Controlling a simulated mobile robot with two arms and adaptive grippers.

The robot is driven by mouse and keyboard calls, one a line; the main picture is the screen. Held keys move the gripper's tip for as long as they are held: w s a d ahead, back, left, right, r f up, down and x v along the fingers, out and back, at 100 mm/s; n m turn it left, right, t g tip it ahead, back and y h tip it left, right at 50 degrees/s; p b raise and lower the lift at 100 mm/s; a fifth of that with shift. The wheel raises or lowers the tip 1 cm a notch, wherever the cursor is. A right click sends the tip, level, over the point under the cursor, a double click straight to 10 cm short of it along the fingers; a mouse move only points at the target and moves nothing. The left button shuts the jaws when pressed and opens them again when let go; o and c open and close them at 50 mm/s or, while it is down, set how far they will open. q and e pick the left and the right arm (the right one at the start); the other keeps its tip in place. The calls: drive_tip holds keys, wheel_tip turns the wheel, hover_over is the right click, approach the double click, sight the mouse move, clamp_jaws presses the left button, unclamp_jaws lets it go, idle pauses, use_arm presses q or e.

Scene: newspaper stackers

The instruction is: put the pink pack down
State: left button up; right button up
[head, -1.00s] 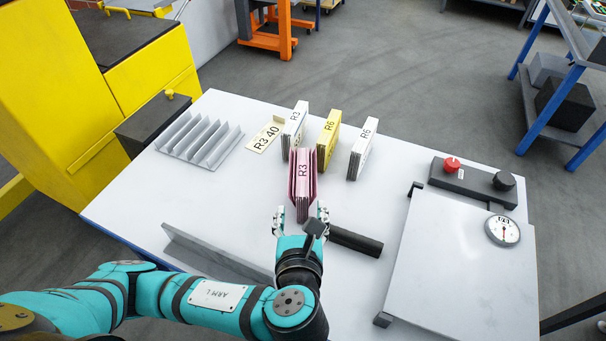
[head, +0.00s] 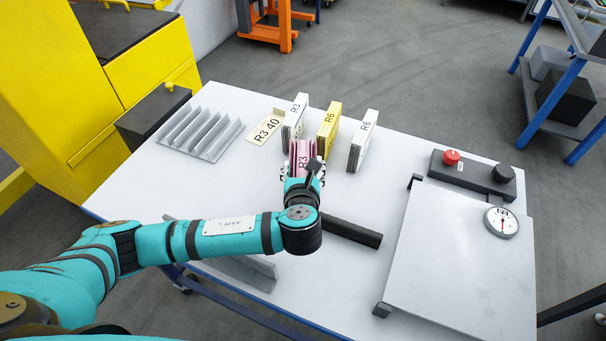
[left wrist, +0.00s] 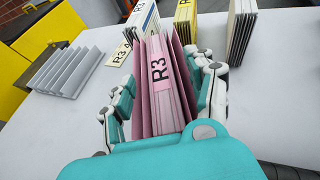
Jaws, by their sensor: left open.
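The pink pack (head: 303,149), labelled R3, stands upright on the white table; its base is hidden behind my gripper. It also shows in the left wrist view (left wrist: 162,90), with its pink outer sheets fanned out a little. My left gripper (head: 302,170) is open, with its fingers on either side of the pack's near end. In the left wrist view the left fingers (left wrist: 118,110) stand apart from the pack; the right fingers are close beside its edge, and contact there I cannot tell. My right gripper is not in view.
Just beyond stand a white R3 pack (head: 294,118), a yellow R6 pack (head: 328,128) and a white R6 pack (head: 361,142). An R3 40 card (head: 264,127) and a grey slotted rack (head: 200,134) lie left. A black bar (head: 350,232) and a scale (head: 455,255) lie right.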

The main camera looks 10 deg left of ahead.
use_arm(q)
drive_tip(key=shift+w+a+f, duration=0.1)
drive_tip(key=shift+w+f, duration=0.2)
drive_tip(key=shift+w, duration=0.3)
clamp_jaws()
